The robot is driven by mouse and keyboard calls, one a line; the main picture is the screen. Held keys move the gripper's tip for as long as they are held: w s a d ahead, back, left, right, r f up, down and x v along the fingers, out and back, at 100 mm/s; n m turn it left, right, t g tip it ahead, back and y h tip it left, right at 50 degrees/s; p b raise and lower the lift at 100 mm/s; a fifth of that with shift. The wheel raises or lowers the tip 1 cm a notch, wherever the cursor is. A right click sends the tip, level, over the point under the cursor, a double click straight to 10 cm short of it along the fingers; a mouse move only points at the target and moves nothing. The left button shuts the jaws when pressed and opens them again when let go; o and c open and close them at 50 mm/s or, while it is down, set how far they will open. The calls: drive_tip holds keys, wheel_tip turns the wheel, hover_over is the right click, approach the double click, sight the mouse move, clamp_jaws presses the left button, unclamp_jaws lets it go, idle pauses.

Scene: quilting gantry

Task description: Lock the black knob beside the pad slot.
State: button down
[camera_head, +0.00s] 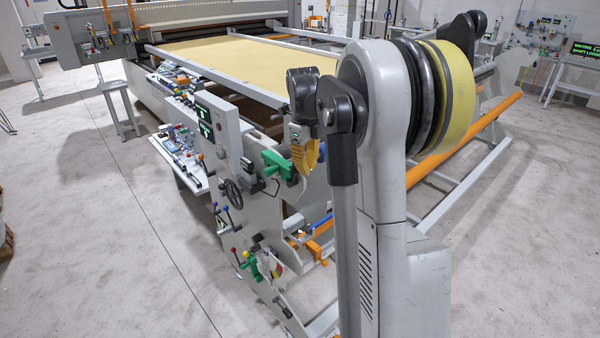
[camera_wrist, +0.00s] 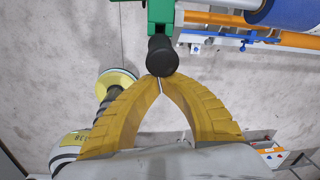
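In the wrist view a black rounded knob (camera_wrist: 162,57) sticks out from a green bracket (camera_wrist: 160,14) at the top centre. My gripper (camera_wrist: 160,80) has two curved yellow fingers, with the tips together except for a thin slit. The tips are right at the knob's near end; I cannot tell whether they touch it. No part of the knob shows between the fingers. In the head view my yellow gripper (camera_head: 308,157) is beside the green bracket (camera_head: 278,163) on the grey end frame. I cannot make out the knob's lock position or the pad slot.
The grey end frame (camera_head: 228,150) carries a black handwheel (camera_head: 231,190), coloured levers and a small display. A yellow quilting bed (camera_head: 235,55) lies behind. In the wrist view a blue roll (camera_wrist: 285,12) and orange rails are at upper right. Open floor (camera_head: 90,230) lies at left.

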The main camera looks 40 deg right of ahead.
drive_tip(key=shift+w+d+r+g+p, duration=0.1)
drive_tip(key=shift+w+r+g+p, duration=0.25)
drive_tip(key=shift+w, duration=0.3)
drive_tip(key=shift+w+r+g+p, duration=0.15)
drive_tip(key=shift+w+r+p, duration=0.1)
drive_tip(key=shift+w+r, duration=0.3)
drive_tip(key=shift+w, duration=0.5)
drive_tip(key=shift+f, duration=0.1)
